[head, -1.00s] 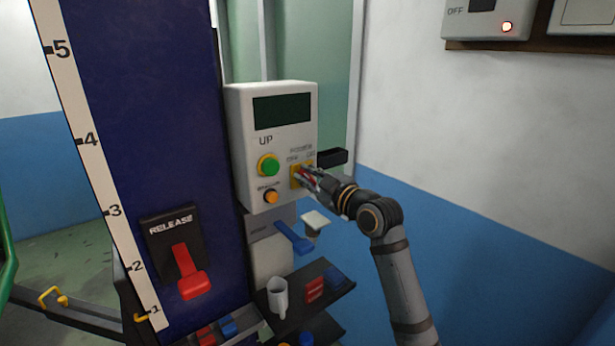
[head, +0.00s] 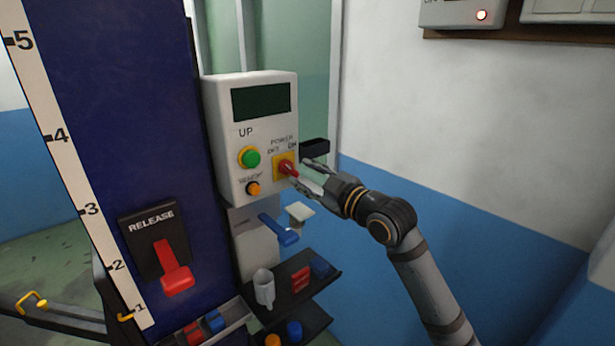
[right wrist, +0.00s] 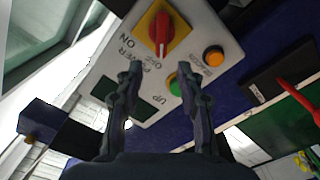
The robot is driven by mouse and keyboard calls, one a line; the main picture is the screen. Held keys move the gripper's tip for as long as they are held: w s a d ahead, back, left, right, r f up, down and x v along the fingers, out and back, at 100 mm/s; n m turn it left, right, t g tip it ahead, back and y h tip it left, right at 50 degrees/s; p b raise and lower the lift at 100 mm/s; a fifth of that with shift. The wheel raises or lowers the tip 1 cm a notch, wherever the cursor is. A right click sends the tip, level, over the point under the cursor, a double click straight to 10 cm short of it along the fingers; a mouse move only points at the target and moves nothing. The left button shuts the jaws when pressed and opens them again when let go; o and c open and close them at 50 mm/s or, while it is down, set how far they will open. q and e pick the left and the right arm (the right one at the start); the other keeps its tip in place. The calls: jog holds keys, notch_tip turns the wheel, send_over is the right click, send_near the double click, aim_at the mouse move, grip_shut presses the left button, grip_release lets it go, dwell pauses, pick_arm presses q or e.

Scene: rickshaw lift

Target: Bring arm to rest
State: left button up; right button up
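My right gripper (head: 314,178) is open and empty, just right of the white control box (head: 222,140). The red power knob (head: 287,168) sits on a yellow plate between the OFF and ON marks, close to the fingertips. In the right wrist view the red knob (right wrist: 162,34) shows beyond the open fingers (right wrist: 155,80), apart from them. The box also carries a green UP button (head: 250,157), an orange button (head: 253,188) and a dark display (head: 262,101). My left gripper is not in view.
A blue column (head: 120,110) with a number scale and a red release lever (head: 175,270) stands left. The space right of my arm is free.

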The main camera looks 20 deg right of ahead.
jog(key=shift+s, duration=0.5)
